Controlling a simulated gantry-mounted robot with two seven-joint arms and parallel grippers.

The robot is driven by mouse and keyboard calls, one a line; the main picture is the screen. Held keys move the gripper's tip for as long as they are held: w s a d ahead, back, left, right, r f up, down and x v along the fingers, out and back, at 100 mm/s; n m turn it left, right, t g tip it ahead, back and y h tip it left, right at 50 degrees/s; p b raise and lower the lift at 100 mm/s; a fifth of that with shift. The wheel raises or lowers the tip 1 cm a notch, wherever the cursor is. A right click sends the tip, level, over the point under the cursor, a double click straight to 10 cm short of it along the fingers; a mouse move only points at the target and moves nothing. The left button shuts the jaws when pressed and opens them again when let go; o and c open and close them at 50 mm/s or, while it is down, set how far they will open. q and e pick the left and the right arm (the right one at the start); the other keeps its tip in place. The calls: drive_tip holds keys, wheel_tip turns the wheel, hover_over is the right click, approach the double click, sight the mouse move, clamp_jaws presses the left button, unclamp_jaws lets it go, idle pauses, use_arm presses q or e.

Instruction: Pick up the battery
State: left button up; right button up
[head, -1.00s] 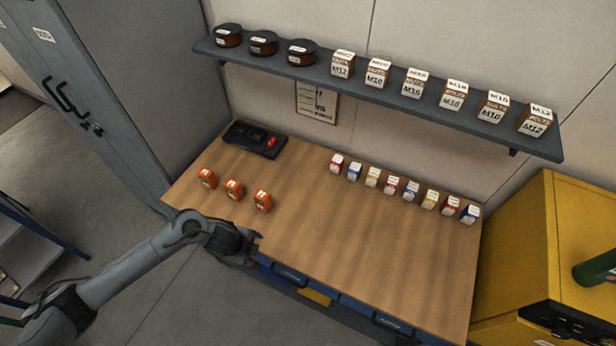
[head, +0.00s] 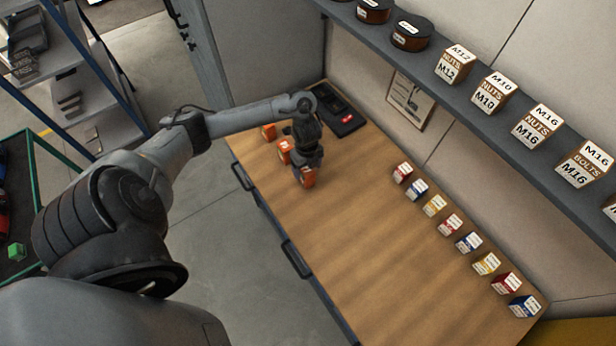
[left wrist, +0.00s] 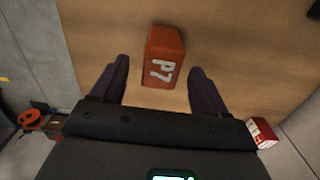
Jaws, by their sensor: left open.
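Several orange batteries stand on the wooden workbench (head: 350,225). The nearest battery (head: 308,178) is right under my left gripper (head: 309,166), which partly covers it. In the left wrist view this battery (left wrist: 163,58) is an orange block marked "P7". It lies between and slightly beyond the two dark fingers of my left gripper (left wrist: 158,82), with a visible gap on each side. The gripper is open and empty. A second battery (head: 284,150) and a third battery (head: 268,132) stand behind, partly hidden by my arm. My right gripper is not in view.
A black charger-like unit (head: 342,112) lies at the bench's back corner. A row of small coloured boxes (head: 450,224) stands along the wall side. A shelf (head: 440,85) with labelled boxes hangs above. The middle of the bench is clear.

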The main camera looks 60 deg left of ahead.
use_arm(q)
drive_tip(key=shift+a+f, duration=0.1)
drive_tip(key=shift+f, duration=2.7)
drive_tip(key=shift+w, duration=0.1)
drive_tip(key=c, duration=1.3)
